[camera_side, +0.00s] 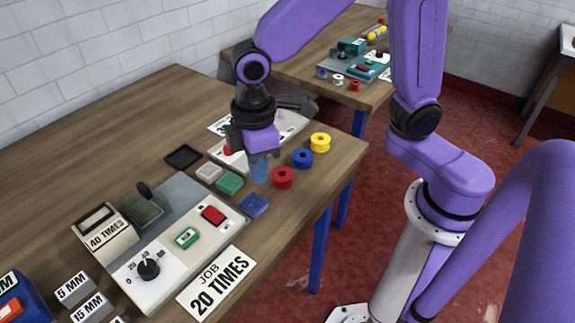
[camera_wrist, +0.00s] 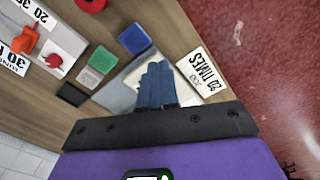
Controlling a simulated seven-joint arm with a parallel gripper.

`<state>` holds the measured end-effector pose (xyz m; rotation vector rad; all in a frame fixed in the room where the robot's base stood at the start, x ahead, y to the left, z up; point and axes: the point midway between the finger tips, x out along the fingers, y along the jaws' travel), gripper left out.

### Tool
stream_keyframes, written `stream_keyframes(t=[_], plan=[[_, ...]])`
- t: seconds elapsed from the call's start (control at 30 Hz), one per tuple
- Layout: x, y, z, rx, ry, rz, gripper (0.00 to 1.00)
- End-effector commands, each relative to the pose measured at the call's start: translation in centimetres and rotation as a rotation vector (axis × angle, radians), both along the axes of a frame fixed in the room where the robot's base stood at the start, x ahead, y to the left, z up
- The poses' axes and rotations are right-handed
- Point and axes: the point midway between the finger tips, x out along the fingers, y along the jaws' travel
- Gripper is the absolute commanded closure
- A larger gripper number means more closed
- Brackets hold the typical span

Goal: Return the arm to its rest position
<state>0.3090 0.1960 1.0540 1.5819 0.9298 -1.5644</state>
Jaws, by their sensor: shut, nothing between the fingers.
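My gripper (camera_side: 259,168) shows in the side view above the table's right part, pointing down with its fingers together and empty. It is near the green block (camera_side: 229,183) and the red spool (camera_side: 282,178), and I cannot tell its exact height. In the wrist view, my blue fingers (camera_wrist: 157,82) are closed side by side, over the pale machine plate (camera_wrist: 122,92). My purple arm reaches in from the right side of the side view.
A blue block (camera_side: 254,205), a white block (camera_side: 209,172), a blue spool (camera_side: 302,158) and a yellow spool (camera_side: 320,142) lie nearby. A job card (camera_side: 216,284) lies near the front edge. A grey counter box (camera_side: 103,233) stands left. A second table stands behind.

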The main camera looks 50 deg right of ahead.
Motion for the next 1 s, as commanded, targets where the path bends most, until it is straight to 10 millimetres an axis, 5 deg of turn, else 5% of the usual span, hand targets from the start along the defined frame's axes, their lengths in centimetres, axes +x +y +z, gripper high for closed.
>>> stream_keyframes(t=[0.5,0.7,1.0], plan=[[-12.3,-12.1,2.0,0.018,-0.008,0.026,1.00],[-14.3,-14.1,1.8,0.019,-0.007,0.032,1.00],[-14.5,-14.3,1.8,0.018,-0.007,0.034,1.00]])
